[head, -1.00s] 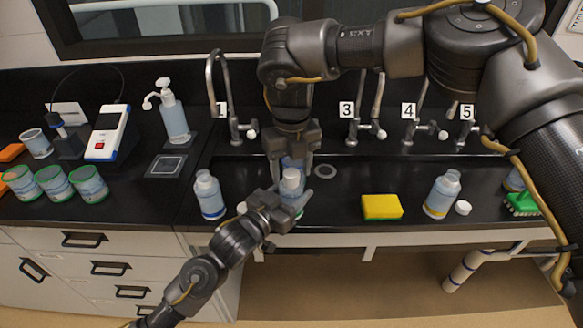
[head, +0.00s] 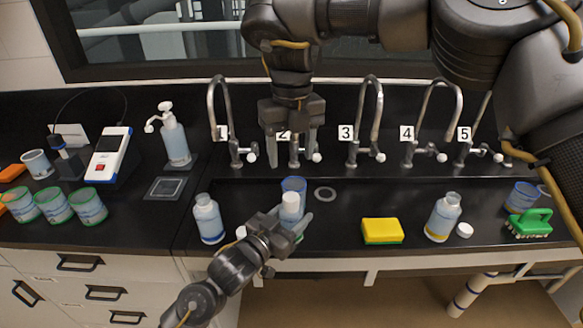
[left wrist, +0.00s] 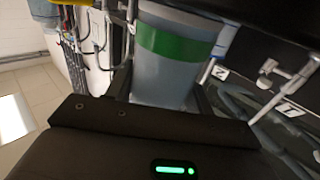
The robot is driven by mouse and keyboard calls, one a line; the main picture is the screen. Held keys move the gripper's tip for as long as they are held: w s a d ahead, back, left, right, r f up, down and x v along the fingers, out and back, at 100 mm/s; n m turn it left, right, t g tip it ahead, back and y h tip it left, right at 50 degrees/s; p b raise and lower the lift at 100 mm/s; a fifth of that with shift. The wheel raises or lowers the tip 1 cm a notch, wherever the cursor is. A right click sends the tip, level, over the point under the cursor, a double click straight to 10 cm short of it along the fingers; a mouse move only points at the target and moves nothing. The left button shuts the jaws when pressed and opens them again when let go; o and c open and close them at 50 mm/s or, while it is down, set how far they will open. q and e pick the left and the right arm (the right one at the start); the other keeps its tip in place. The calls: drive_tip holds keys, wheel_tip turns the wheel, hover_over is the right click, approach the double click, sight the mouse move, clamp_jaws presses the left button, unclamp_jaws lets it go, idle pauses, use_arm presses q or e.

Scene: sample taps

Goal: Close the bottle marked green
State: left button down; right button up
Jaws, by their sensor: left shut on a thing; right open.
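The green-marked bottle (head: 289,215) stands at the front of the sink counter, and its green band (left wrist: 172,45) shows in the left wrist view. A white cap (head: 291,199) sits on its top; how tightly cannot be told. My left gripper (head: 292,221) is shut around the bottle's body, and its fingers hide much of it in the head view. My right gripper (head: 292,153) is open and empty, pointing down above and behind the bottle, in front of the taps, clear of the cap.
An open blue-banded bottle (head: 208,220) stands left, with a loose white cap (head: 241,232). A blue cup (head: 293,185) is just behind the held bottle. Right are a yellow sponge (head: 381,231), a yellow-banded open bottle (head: 443,217), its cap (head: 464,230) and a green brush (head: 529,223).

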sight(283, 224)
drive_tip(key=shift+r, duration=0.5)
use_arm(q)
drive_tip(key=shift+c, duration=2.4)
unclamp_jaws()
drive_tip(key=b+v, duration=0.1)
drive_tip(key=v, duration=0.8)
drive_tip(key=shift+s+a+f, duration=0.1)
drive_tip(key=shift+v, duration=0.75)
use_arm(e)
drive_tip(key=shift+f, duration=0.8)
use_arm(q)
drive_tip(key=shift+r, duration=0.2)
use_arm(e)
drive_tip(key=shift+r, duration=0.1)
